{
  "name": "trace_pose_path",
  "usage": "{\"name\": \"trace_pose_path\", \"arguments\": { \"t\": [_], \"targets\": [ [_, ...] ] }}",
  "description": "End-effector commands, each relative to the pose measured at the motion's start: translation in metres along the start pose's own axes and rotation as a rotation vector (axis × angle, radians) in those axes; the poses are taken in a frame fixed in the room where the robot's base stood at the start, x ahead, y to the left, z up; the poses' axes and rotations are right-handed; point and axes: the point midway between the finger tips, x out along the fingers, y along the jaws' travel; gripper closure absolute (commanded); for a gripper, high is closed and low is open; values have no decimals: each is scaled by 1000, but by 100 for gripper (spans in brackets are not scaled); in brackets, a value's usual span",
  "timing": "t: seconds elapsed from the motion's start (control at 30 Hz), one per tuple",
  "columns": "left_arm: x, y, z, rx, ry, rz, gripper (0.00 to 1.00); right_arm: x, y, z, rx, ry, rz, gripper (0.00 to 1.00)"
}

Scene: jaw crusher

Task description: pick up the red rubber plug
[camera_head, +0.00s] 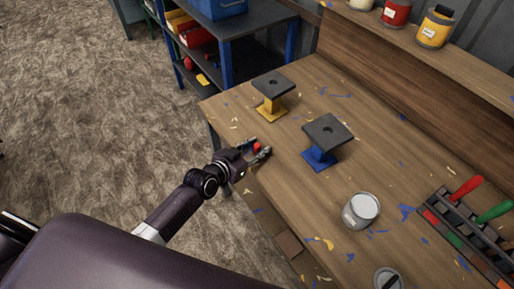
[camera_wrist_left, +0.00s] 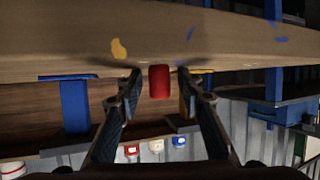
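The red rubber plug (camera_head: 257,147) is a small red cylinder at the left edge of the wooden workbench (camera_head: 300,205). My left gripper (camera_head: 256,150) reaches it from the left, with its fingers spread on either side. In the left wrist view the plug (camera_wrist_left: 159,82) shows between the two fingertips of my left gripper (camera_wrist_left: 159,90), with a visible gap on each side. The fingers look open and not touching it. My right gripper is not in view.
A blue stand (camera_head: 319,158) and a yellow stand (camera_head: 271,109), both with dark holed tops, stand close behind the plug. A grey can (camera_head: 361,210) and a tool rack (camera_head: 468,236) are to the right. A blue-framed shelf (camera_head: 226,62) stands beyond the bench.

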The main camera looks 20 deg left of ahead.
Motion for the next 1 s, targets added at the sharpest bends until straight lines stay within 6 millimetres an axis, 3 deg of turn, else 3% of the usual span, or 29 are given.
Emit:
{"name": "trace_pose_path", "arguments": {
  "t": [0.23,0.67,0.87,1.0],
  "targets": [
    [0,0,0,0,0,0,94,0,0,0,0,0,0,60],
    [-1,0,-3,-1,1,0,95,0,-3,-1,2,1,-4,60],
    [-9,1,-22,-1,3,1,95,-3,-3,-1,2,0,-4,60],
    [-21,0,-53,0,7,0,95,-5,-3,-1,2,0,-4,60]
  ]
}}
